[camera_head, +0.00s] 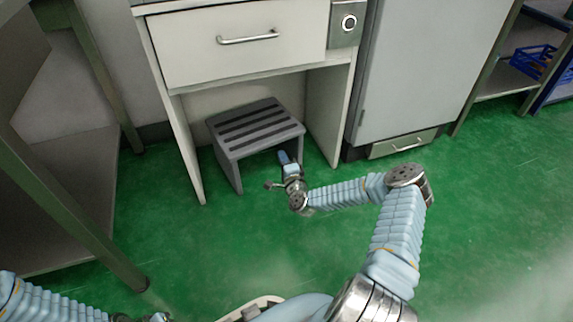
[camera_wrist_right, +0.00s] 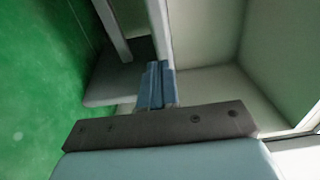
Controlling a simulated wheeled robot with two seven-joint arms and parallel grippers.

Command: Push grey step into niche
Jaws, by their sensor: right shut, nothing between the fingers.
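The grey step (camera_head: 262,114) has dark strips on top and stands upright on the floor, partly inside the niche (camera_head: 322,110) under the white drawer unit. My right gripper (camera_head: 284,158) is shut and empty, low in front of the step's front edge. I cannot tell whether it touches the step. In the right wrist view its blue fingers (camera_wrist_right: 157,86) are together, with a grey part, likely the step (camera_wrist_right: 122,78), just beyond them. My left gripper (camera_head: 155,317) barely shows at the bottom edge; its jaws are unclear.
The drawer unit (camera_head: 185,58) has side panels on both sides of the niche. A grey cabinet (camera_head: 415,65) stands to its right, and a metal-legged table (camera_head: 75,215) at the left. A blue crate (camera_head: 535,60) sits on a shelf. The green floor (camera_head: 490,210) is clear at right.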

